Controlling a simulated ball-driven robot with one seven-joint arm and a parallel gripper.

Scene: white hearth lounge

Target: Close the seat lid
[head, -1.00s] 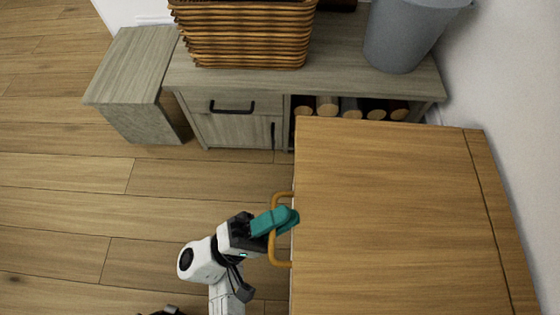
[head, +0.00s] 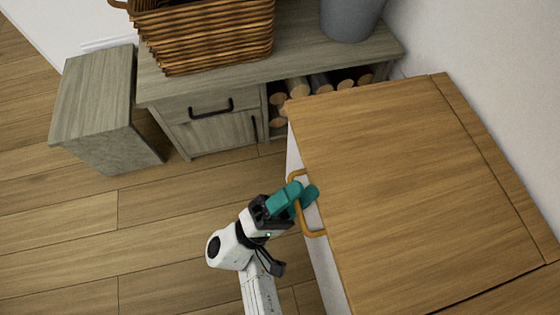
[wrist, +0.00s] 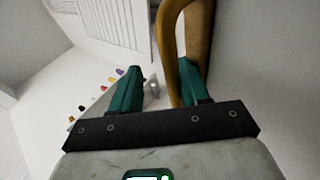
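The wooden seat lid (head: 410,180) fills the right of the head view, with a seam near the wall. I cannot tell how far it is raised. A mustard-coloured loop handle (head: 313,233) is on its left edge. White bench surface (head: 325,265) shows below that edge. My gripper (head: 299,196) is at the handle, its teal fingers on either side of the bar. In the wrist view the fingers (wrist: 156,92) are apart, with the handle (wrist: 168,35) close against the right finger and a clear gap to the left one.
A grey wood cabinet (head: 215,115) with a wicker basket (head: 205,35), a grey bucket (head: 350,15) and stacked logs (head: 320,84) stands beyond the bench. A wooden block-shaped stool (head: 95,100) is at left. Floor (head: 170,225) left of the bench is clear. A white wall (head: 480,60) is at right.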

